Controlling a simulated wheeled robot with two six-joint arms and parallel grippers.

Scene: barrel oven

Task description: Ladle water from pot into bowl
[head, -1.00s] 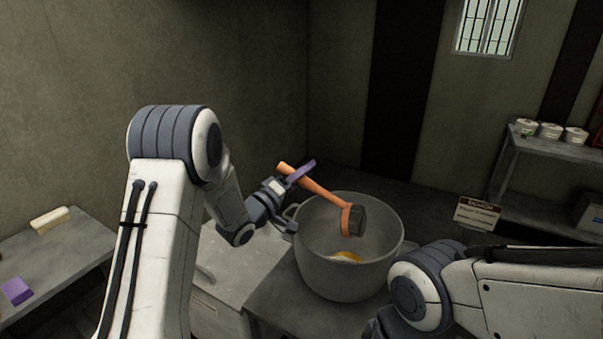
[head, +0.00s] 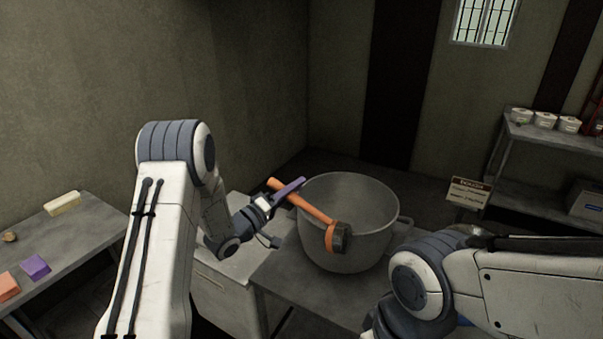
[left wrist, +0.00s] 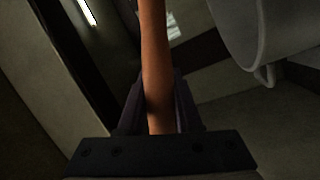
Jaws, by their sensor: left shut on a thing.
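My left gripper (head: 286,193) is shut on the orange handle of a ladle (head: 305,205) with a dark head and an orange band. The ladle slants down to the right, its head (head: 341,238) in front of the big grey pot's near wall, outside the opening in this view. I cannot tell whether it touches the pot. The pot (head: 365,252) stands on a grey table; its inside bottom is hidden. The left wrist view shows the handle (left wrist: 154,70) between the fingers and the pot (left wrist: 285,35) at upper right. No bowl is identifiable. My right arm shows, but its gripper does not.
The pot's grey table (head: 285,285) stands beside a pale cabinet (head: 222,285). A side table (head: 85,228) at left holds a cream block (head: 63,203), a purple block (head: 35,266) and an orange block (head: 8,287). A shelf (head: 555,137) with white tubs is at right.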

